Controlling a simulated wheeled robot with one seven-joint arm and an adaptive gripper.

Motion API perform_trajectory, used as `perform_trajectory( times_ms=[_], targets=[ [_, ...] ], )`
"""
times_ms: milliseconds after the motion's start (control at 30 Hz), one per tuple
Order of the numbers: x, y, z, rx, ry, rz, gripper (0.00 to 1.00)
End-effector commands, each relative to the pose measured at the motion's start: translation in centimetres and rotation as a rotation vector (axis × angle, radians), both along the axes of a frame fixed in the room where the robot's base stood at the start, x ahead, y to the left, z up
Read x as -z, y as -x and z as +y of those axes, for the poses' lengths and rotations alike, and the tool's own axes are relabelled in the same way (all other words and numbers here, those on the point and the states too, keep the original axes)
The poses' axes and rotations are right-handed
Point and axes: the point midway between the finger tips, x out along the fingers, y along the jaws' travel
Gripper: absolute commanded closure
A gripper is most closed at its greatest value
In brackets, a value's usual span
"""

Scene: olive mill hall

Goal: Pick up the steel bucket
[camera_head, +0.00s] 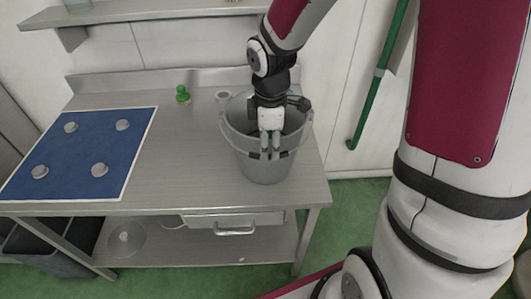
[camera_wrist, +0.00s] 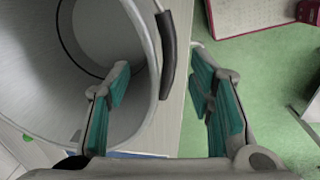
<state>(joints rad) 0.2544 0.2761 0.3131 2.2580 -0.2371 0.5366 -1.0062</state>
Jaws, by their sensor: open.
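The steel bucket (camera_head: 265,165) is a grey, tapered pail standing upright near the right end of a steel table (camera_head: 185,150). Its wire handle hangs across the near side with a dark grip. My gripper (camera_head: 269,152) is in front of and over the bucket in the head view, pointing down. In the wrist view my gripper (camera_wrist: 165,105) is open, with green-padded fingers. The bucket (camera_wrist: 140,60) fills the left side there; one finger overlaps its opening and the other is to the right of its rim. The dark handle grip (camera_wrist: 166,55) shows between them. I cannot tell whether either finger touches it.
A blue board (camera_head: 80,150) with several grey knobs lies on the table's left side. A small green object (camera_head: 183,94) and a small grey ring-shaped object (camera_head: 223,96) stand near the back. A shelf (camera_head: 140,14) is above.

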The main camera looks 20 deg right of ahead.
Motion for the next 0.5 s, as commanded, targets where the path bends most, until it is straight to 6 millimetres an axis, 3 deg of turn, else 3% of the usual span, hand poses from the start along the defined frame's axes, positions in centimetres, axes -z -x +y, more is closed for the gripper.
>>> perform_trajectory(
  times_ms=[500],
  targets=[
    [5.3, -0.4, 0.0, -0.001, 0.001, 0.001, 0.51]
  ],
)
